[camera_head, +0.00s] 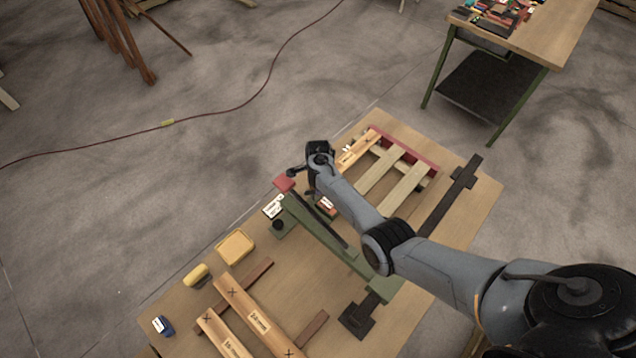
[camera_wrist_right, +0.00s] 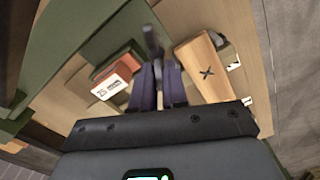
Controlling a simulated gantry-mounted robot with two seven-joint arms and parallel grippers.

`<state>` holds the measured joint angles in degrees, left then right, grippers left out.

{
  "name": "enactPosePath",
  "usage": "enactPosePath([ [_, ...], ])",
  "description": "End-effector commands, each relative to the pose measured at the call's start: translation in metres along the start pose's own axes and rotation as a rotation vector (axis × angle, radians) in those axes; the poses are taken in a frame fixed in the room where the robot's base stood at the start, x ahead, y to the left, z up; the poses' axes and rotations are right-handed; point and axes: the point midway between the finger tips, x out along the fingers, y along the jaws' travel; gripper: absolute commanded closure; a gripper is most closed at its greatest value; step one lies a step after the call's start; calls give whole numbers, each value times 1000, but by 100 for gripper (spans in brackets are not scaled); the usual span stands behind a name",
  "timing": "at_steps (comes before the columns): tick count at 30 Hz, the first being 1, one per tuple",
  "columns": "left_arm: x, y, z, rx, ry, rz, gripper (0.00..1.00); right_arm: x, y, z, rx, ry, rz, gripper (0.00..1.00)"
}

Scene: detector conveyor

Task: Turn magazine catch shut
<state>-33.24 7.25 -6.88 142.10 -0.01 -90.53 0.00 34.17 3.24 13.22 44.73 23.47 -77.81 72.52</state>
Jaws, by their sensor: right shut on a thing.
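My right gripper (camera_head: 308,166) comes in from the right over the workbench, by the end of a green conveyor frame (camera_head: 325,236). In the right wrist view its two dark fingers (camera_wrist_right: 158,88) are close together on a narrow dark grey piece (camera_wrist_right: 152,40), which looks like the magazine catch. The fingers hide its lower part, and I cannot tell its exact angle. Green surfaces lie beneath and to the left of it. A red block with a white label (camera_wrist_right: 118,76) sits left of the fingers; it also shows beside my arm in the head view (camera_head: 327,204). My left gripper is not in view.
A wooden block with an X (camera_wrist_right: 205,70) lies right of the fingers. Slatted wood in a red-edged frame (camera_head: 405,178) lies behind my arm. A white label card (camera_head: 273,206), yellow tray (camera_head: 235,246) and marked wooden bars (camera_head: 250,315) lie at the bench's left and front.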

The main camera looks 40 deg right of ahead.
Motion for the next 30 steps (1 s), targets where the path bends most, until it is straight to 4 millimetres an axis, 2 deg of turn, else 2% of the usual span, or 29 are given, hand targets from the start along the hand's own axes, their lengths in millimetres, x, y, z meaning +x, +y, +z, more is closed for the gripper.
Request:
enactPosePath([
  [6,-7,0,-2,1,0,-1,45,-1,4,4,203,-5,2,100],
  [14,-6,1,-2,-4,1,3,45,0,8,6,449,-6,2,100],
  [30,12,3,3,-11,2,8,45,3,15,12,931,-6,2,100],
])
